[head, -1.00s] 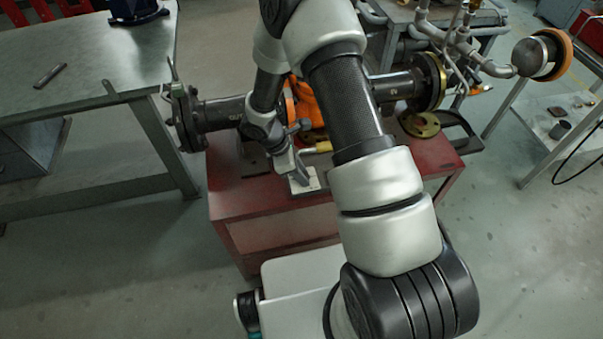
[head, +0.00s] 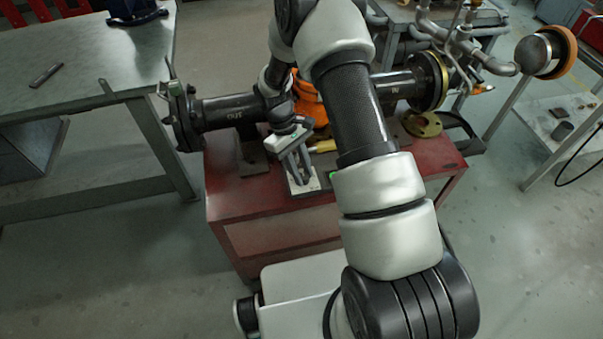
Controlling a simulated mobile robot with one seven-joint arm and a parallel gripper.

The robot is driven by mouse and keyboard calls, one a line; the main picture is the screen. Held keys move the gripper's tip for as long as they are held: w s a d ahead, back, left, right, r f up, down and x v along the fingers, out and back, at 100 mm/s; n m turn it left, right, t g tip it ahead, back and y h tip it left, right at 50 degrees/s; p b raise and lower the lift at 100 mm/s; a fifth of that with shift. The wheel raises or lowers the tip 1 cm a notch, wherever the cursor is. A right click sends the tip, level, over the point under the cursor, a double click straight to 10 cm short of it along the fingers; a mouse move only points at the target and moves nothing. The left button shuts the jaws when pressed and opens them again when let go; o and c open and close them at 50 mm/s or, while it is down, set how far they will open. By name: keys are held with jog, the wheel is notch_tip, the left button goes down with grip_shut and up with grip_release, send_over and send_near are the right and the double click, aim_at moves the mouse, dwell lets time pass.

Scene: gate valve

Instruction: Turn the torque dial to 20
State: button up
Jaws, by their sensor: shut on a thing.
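A small pale block (head: 316,185) sits near the front edge of the red cart's top. My gripper (head: 302,181) points down at it, with its fingertips at the block's upper face. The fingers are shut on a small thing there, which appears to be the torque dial. The dial is hidden by the fingertips and too small to make out. Its scale and number cannot be read. A yellow-handled tool (head: 323,146) lies just behind my gripper, partly covered by my arm.
The red cart (head: 280,236) carries a dark flanged pipe (head: 226,109) and an orange valve body (head: 308,100) close behind my gripper. A brass flange (head: 422,124) lies at right. A grey workbench (head: 75,75) stands at left.

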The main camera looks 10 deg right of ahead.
jog(key=m+y, duration=0.1)
jog(key=m, duration=0.2)
jog(key=m+y+b, duration=0.1)
jog(key=m, duration=0.2)
jog(key=shift+w+d+m+g, duration=0.1)
jog(key=shift+d+m+g, duration=0.1)
jog(key=shift+m+g, duration=0.15)
dwell(0.4)
jog(key=o, duration=1)
jog(key=shift+o, duration=0.2)
jog(key=shift+r, duration=0.15)
jog(key=p+v, duration=0.1)
jog(key=v, duration=1)
jog(key=shift+w+d+r, duration=0.2)
jog(key=shift+w+r, duration=0.05)
jog(key=shift+r, duration=0.1)
